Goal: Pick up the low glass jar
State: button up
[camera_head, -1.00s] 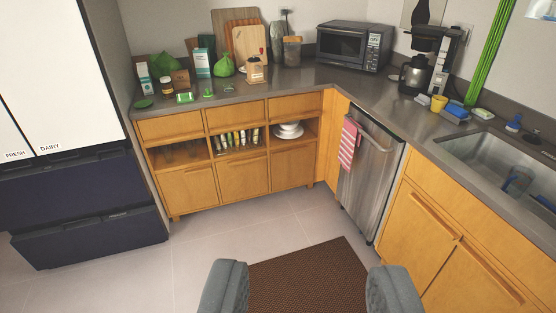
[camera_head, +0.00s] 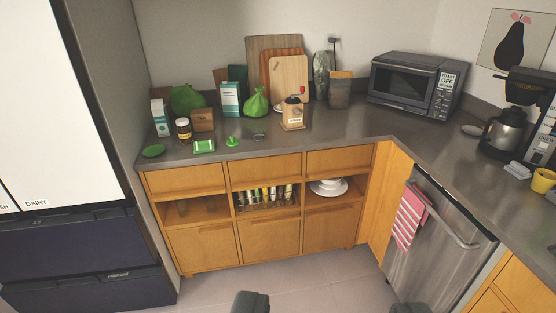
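I cannot tell for certain which thing is the low glass jar. A small, low, greyish round thing (camera_head: 259,137) lies on the back counter between a green item and the wooden grinder; it is too small to identify. A small brown jar with a pale label (camera_head: 183,130) stands at the left of the counter. My gripper (camera_head: 329,306) is open and empty at the bottom edge, fingers wide apart, well away from the counter.
The grey counter (camera_head: 370,135) carries cutting boards (camera_head: 288,78), a green bag (camera_head: 256,103), a wooden grinder (camera_head: 292,115) and a microwave (camera_head: 415,84). Cabinets (camera_head: 270,237) and a dishwasher (camera_head: 436,250) stand below. The floor (camera_head: 285,290) before the cabinets is clear.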

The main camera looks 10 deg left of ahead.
aim_at(258, 134)
jog(key=u, duration=0.05)
jog(key=i, duration=2.85)
